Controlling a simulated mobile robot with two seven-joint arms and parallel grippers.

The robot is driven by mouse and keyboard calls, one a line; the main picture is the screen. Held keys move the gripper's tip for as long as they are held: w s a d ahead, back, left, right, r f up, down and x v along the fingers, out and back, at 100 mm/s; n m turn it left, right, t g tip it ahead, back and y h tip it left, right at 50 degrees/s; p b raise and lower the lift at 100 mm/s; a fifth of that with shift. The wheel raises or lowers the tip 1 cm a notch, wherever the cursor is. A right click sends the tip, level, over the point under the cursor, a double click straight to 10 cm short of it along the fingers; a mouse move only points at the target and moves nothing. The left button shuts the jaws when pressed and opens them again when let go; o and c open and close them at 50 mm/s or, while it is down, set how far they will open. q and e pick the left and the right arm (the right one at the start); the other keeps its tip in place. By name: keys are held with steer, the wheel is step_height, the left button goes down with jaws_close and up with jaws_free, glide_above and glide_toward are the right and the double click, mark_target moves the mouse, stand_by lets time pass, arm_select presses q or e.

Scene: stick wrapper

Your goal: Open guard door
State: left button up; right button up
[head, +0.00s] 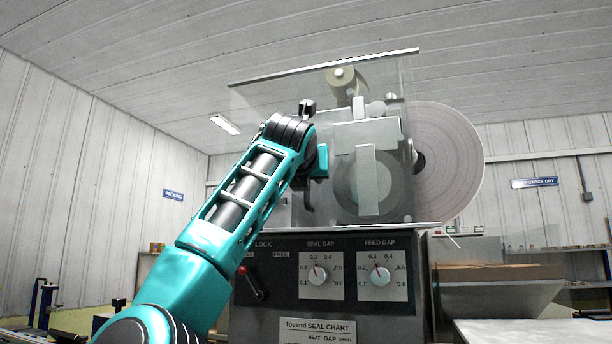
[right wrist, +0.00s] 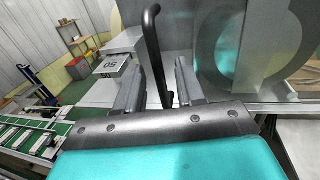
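The guard door (head: 285,98) is a clear panel over the front of the wrapper, with a grey bar along its top edge. It appears to lie across the front. A black bar handle (right wrist: 150,40) is at its left side; in the head view the handle (head: 308,197) is partly hidden by my arm. My right gripper (right wrist: 158,88) is at the handle, its fingers apart with the handle appearing between them; contact is unclear. In the head view this gripper (head: 312,172) is mostly hidden. My left gripper is not seen.
Below the door is a dark control panel (head: 330,258) with two dials and a red-knobbed lock lever (head: 250,281), tilted left, away from the FREE label. A large film roll (head: 455,160) is at right. A green conveyor (right wrist: 35,140) runs at left.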

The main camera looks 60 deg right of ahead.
arm_select(q)
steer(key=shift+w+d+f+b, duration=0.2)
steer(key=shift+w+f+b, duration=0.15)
steer(key=shift+b, duration=0.4)
arm_select(e)
steer(key=v, duration=1.3)
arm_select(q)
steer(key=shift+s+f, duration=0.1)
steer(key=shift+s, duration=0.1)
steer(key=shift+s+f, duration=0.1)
arm_select(e)
steer(key=shift+d, duration=0.1)
steer(key=shift+w, duration=0.1)
